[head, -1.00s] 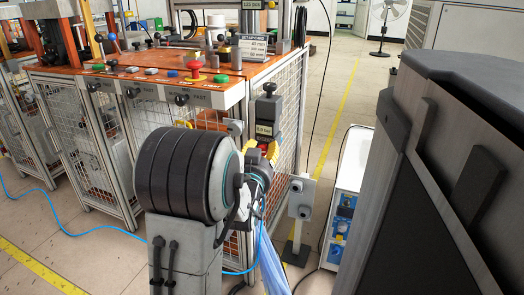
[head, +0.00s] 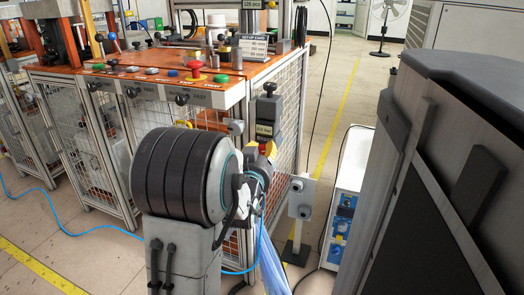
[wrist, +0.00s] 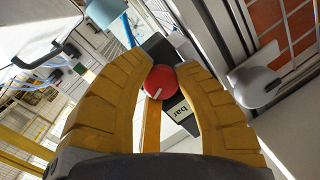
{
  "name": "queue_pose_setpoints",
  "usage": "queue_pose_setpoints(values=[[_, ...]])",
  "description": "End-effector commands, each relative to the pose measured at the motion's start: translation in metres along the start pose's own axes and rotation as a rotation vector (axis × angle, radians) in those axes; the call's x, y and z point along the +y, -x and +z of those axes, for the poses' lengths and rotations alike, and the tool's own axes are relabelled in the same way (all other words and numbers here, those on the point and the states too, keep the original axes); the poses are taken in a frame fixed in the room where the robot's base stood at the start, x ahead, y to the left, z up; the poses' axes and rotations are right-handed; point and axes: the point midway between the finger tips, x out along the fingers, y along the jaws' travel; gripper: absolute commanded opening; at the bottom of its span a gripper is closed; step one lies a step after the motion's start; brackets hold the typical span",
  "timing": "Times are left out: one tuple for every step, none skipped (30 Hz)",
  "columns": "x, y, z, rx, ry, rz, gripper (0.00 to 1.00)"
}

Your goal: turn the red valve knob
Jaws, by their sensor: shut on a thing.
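The red valve knob (wrist: 160,82) is round, with a short white mark on its lower-left part in the wrist view. My gripper (wrist: 161,68) has its two yellow fingers on either side of the knob, shut on it. The knob sits on a dark unit with a pale label reading "bar" (wrist: 181,112). In the head view, my gripper (head: 262,150) is at this unit (head: 267,112) on the corner of the orange-topped bench, and my arm hides much of it. A bit of red shows at the fingers there.
The orange-topped bench (head: 135,78) has mesh sides and a red mushroom button (head: 195,70). A grey post box (head: 300,197) stands right of my arm, with a white-blue unit (head: 349,200) behind it. A large grey machine fills the right.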

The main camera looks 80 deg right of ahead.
Motion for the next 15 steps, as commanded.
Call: queue_pose_setpoints(values=[[0.0016, -0.0002, -0.0009, 0.002, -0.001, 0.003, 0.0], [0.0016, -0.0002, -0.0009, 0.002, -0.001, 0.003, 0.0], [0.0016, -0.0002, -0.0009, 0.002, -0.001, 0.003, 0.32], [0.0016, -0.0002, -0.0009, 0.002, -0.001, 0.003, 0.34], [0.0015, -0.0002, -0.0009, 0.002, -0.001, 0.003, 0.37], [0.0014, -0.0002, -0.0008, 0.002, -0.001, 0.002, 0.41], [0.0013, -0.0002, -0.0008, 0.002, -0.001, 0.002, 0.43], [0.0011, -0.0002, -0.0007, 0.002, -0.001, 0.002, 0.46], [0.001, -0.0002, -0.0006, 0.002, -0.001, 0.002, 0.5], [0.001, -0.0002, -0.0006, 0.002, -0.001, 0.002, 0.52], [0.0009, -0.0002, -0.0006, 0.002, -0.001, 0.002, 0.54], [0.0008, -0.0001, -0.0005, 0.002, -0.001, 0.001, 0.54], [0.0007, -0.0001, -0.0005, 0.002, -0.001, 0.001, 0.54], [0.0007, -0.0001, -0.0004, 0.001, -0.001, 0.001, 0.54], [0.0007, -0.0001, -0.0004, 0.001, -0.001, 0.001, 0.54]])
